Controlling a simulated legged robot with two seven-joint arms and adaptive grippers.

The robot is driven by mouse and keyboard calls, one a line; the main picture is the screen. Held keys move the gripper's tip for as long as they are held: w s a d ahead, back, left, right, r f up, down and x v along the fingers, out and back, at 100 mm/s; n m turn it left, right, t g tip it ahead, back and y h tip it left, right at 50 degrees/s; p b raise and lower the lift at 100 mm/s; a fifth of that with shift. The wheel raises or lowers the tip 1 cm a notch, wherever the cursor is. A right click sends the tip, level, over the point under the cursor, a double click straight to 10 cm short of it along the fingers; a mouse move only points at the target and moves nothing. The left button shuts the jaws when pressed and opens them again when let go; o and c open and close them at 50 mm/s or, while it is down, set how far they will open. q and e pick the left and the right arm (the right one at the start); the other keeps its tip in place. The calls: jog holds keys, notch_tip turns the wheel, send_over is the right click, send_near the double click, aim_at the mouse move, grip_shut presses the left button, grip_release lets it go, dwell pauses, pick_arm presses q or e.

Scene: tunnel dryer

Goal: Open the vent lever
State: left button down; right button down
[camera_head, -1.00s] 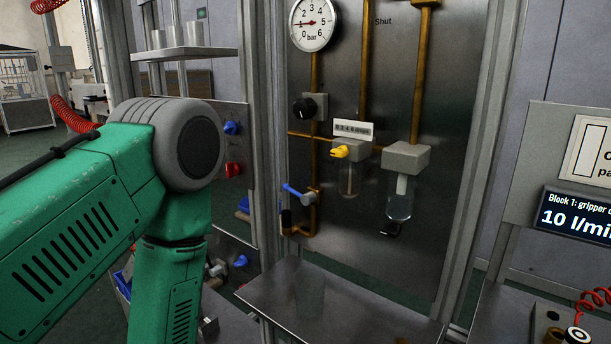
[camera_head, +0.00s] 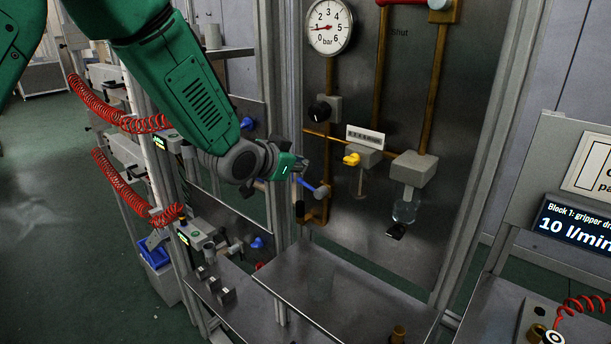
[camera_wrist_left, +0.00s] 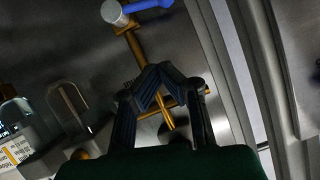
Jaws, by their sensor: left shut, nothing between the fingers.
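The blue lever (camera_head: 309,185) sits on a small grey valve at the lower left of the metal panel. It slants up to the left from its hub. In the left wrist view its blue handle (camera_wrist_left: 148,5) and round silver hub (camera_wrist_left: 114,13) show at the top edge. My left gripper (camera_head: 303,166) is beside the lever's upper-left end; contact cannot be told. In the left wrist view its dark fingers (camera_wrist_left: 160,72) meet at the tips, shut and empty, apart from the lever in the picture. My right gripper is not in view.
A pressure gauge (camera_head: 330,27), black knob (camera_head: 320,111), yellow handle (camera_head: 351,159) and clear bowl (camera_head: 406,208) are on the panel. A metal shelf (camera_head: 340,290) juts out below. An upright frame post (camera_head: 277,110) stands left of the panel.

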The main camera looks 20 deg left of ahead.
pick_arm(q)
jog(key=x, duration=0.4)
jog(key=shift+p, duration=0.35)
jog(key=f, duration=0.3)
jog(key=shift+w+a+p, duration=0.2)
jog(key=shift+a+p, duration=0.1)
jog(key=shift+p, duration=0.05)
jog(key=shift+a+f, duration=0.2)
jog(key=shift+f, duration=0.35)
